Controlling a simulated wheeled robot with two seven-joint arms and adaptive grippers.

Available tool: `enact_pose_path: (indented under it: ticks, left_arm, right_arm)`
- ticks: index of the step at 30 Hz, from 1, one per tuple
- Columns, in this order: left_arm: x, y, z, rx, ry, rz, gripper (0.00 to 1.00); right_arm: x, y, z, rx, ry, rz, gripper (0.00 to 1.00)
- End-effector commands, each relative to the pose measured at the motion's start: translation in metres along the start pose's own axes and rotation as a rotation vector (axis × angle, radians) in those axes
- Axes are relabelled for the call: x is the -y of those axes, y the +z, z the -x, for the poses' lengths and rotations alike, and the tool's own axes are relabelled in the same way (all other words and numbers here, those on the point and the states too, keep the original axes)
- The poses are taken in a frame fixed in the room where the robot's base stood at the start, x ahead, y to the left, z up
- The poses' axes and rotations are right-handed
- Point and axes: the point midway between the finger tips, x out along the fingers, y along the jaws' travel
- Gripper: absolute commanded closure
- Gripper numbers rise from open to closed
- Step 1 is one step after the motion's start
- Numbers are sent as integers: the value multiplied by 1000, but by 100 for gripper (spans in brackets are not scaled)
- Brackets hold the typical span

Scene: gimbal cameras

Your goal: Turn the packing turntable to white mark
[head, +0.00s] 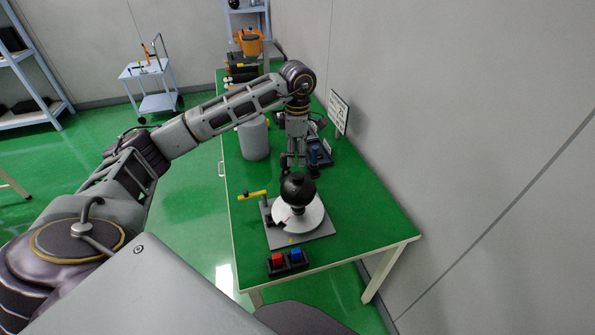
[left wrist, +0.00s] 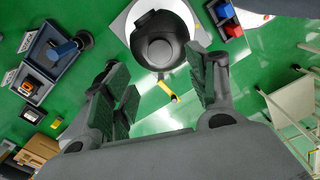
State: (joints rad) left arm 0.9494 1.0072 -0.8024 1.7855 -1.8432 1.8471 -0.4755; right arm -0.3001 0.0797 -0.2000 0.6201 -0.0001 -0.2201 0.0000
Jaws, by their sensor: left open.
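The packing turntable (head: 283,218) is a white disc on a grey base plate (head: 310,239) on the green bench. A round black knob (head: 298,188) stands on the disc. A yellow-tipped lever or pointer (head: 252,195) sticks out at the base's left; it also shows in the left wrist view (left wrist: 168,90). My left gripper (head: 292,163) is over the bench just behind the knob. In the left wrist view its open fingers (left wrist: 165,95) are apart with nothing between them, and the black knob (left wrist: 158,42) lies ahead of them. I cannot make out a white mark. My right gripper is not in view.
A black tray with a red block (head: 277,259) and a blue block (head: 296,255) sits at the bench's near edge. A grey cylinder (head: 253,140) and a dark tray with a blue item (head: 318,153) stand behind. The wall closes the right side; the bench's near right is clear.

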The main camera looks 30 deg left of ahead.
Motion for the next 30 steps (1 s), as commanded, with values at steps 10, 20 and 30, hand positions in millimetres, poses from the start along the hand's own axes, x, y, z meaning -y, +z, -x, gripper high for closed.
enact_pose_path:
  ticks: [10, 20, 30]
  left_arm:
    - [0, 0, -44, -1, -3, 2, 42]
    - [0, 0, -77, 0, -1, 0, 42]
    - [0, 0, -84, 0, 0, 0, 42]
  right_arm:
    - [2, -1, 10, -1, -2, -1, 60]
    - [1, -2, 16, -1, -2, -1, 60]
    - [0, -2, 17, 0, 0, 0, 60]
